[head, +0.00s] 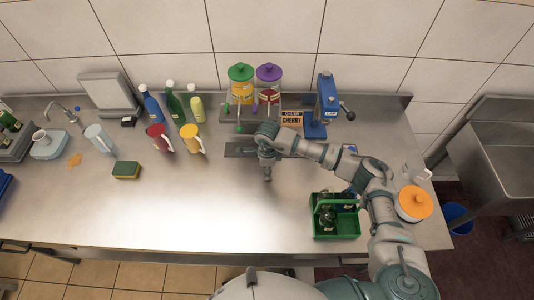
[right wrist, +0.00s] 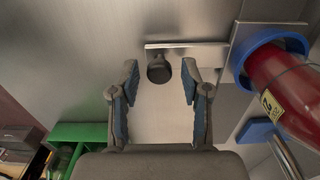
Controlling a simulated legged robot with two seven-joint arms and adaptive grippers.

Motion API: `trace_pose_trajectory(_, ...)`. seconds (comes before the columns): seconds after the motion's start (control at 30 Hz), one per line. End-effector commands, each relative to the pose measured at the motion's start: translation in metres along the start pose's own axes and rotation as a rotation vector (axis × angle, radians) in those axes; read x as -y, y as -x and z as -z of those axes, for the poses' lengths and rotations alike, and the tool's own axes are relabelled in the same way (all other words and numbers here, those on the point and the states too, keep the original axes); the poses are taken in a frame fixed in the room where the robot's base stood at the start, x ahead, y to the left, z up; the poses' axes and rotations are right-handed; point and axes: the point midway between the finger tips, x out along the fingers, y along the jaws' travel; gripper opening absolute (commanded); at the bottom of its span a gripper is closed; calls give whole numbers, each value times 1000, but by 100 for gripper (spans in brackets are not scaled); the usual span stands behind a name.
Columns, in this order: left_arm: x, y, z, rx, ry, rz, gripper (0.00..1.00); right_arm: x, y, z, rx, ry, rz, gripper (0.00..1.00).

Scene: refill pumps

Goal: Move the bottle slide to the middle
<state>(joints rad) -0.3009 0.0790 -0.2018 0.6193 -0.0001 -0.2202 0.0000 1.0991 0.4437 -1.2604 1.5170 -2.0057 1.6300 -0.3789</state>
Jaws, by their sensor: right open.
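My right gripper (head: 266,178) points down at the bench, just in front of the dark slide rail (head: 240,150). In the right wrist view it (right wrist: 160,80) is open and empty. A dark round knob (right wrist: 159,70) stands between and slightly beyond its fingertips, apart from both fingers. The knob sits at the edge of a narrow metal plate (right wrist: 185,46). A red container with a yellow label (right wrist: 280,85) stands in a blue ring (right wrist: 243,62) to the right. My right forearm hides part of the rail in the head view. My left gripper is not in view.
Behind the rail stand a green-lidded jar (head: 241,82) and a purple-lidded jar (head: 268,82), a Cherry sign (head: 291,119) and a blue press (head: 326,105). A green crate (head: 345,217) is at right. Yellow (head: 192,139) and red (head: 159,137) jugs stand left. The front middle is clear.

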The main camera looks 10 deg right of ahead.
Motion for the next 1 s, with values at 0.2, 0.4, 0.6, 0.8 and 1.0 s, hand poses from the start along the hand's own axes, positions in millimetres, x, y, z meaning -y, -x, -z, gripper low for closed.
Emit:
trace_pose_trajectory(0.2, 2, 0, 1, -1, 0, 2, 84, 0, 0, 0, -1, 0, 0, 7)
trace_pose_trajectory(0.4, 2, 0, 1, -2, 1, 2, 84, 1, 0, 2, -1, -1, 0, 5)
trace_pose_trajectory(0.6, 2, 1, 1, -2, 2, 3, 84, 1, -1, 18, -4, -3, -1, 5)
trace_pose_trajectory(0.8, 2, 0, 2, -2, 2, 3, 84, 1, -1, 36, -4, -4, -1, 5)
trace_pose_trajectory(1.0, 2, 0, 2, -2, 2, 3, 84, 1, -1, 53, -4, -3, -1, 5)
